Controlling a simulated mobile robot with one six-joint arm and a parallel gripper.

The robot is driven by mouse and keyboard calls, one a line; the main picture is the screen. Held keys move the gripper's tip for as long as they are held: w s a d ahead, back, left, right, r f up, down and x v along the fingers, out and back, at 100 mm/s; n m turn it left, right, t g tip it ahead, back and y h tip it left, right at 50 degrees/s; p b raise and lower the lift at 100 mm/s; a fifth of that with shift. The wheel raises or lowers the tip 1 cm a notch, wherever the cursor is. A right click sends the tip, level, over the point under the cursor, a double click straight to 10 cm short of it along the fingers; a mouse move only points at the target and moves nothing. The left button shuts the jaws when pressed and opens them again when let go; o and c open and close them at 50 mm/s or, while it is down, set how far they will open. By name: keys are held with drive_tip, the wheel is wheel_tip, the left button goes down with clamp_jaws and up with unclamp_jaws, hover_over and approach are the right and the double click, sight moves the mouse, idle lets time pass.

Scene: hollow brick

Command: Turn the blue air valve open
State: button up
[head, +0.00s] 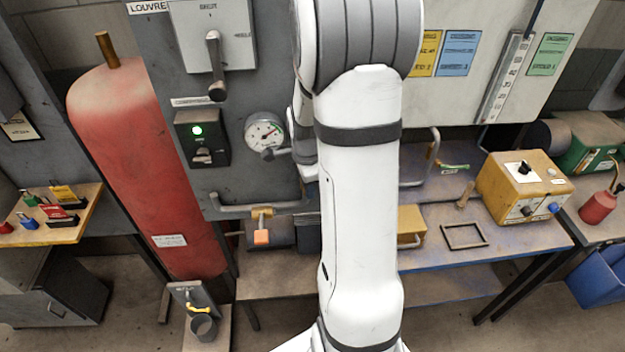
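I cannot make out a blue valve handle in the head view. A grey pipe (232,208) runs along the lower edge of the grey panel, with a brass valve body and an orange handle (261,237) hanging down from it. A valve with a green handle (453,168) sits on piping right of my arm. A yellow-handled valve (198,308) stands low at the left. My white arm fills the middle of the view and hides what is behind it. My gripper is not visible.
A round gauge (264,131), a lit green button box (202,138) and a lever switch (213,60) are on the panel. A red tank (128,170) stands left. A yellow box (525,187) with knobs, one blue, sits on the right bench (470,262).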

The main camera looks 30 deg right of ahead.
drive_tip(key=shift+o, duration=0.6)
drive_tip(key=shift+r, duration=0.1)
drive_tip(key=shift+w+r, duration=0.1)
drive_tip(key=shift+r, duration=0.2)
drive_tip(key=r, duration=0.2)
drive_tip(key=r+b, duration=0.1)
drive_tip(key=r, duration=0.4)
drive_tip(key=shift+s+a+b, duration=0.2)
drive_tip(key=shift+s+b, duration=0.15)
drive_tip(key=shift+s, duration=0.05)
